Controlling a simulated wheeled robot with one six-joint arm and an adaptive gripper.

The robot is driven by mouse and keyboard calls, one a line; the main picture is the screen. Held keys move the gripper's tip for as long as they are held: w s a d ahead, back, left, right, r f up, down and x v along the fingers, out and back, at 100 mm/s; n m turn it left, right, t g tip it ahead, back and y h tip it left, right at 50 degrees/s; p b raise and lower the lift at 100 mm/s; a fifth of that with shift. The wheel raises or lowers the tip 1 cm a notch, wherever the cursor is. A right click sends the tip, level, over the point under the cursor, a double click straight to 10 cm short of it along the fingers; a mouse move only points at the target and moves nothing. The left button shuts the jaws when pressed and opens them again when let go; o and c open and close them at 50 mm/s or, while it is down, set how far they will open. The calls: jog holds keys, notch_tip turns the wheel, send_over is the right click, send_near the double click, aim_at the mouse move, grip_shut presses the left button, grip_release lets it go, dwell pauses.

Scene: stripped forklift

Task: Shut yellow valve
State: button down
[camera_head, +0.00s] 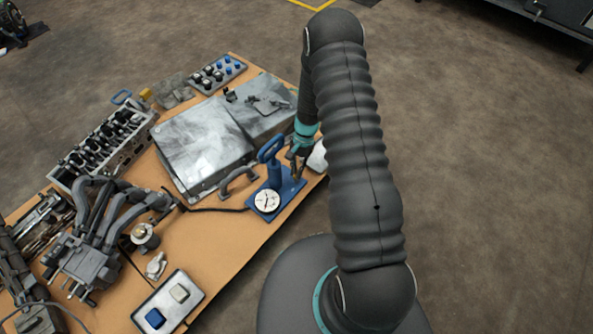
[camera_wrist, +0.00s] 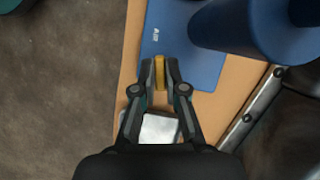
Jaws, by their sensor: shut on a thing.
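The yellow valve (camera_wrist: 159,72) shows in the wrist view as a narrow yellow piece between my fingertips, above a blue base plate. My gripper (camera_wrist: 160,77) is shut on it, with one finger on each side. In the head view my gripper (camera_head: 297,160) is at the right end of the blue pump (camera_head: 272,172), partly hidden by my arm. The valve is too small and covered there to make out. Whether the valve is turned open or shut I cannot tell.
The blue pump has a handle and a white gauge (camera_head: 266,201). Left of it lie a grey metal case (camera_head: 205,150), an engine block (camera_head: 105,145) and a two-button box (camera_head: 168,305) on the wooden table (camera_head: 215,245).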

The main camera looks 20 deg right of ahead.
jog(key=shift+s+m+t+y+b, duration=0.1)
jog(key=shift+m+t+y+b, duration=0.35)
jog(key=shift+m, duration=0.95)
jog(key=c, duration=1.2)
grip_release()
jog(key=shift+r, duration=0.1)
jog(key=v, duration=1.2)
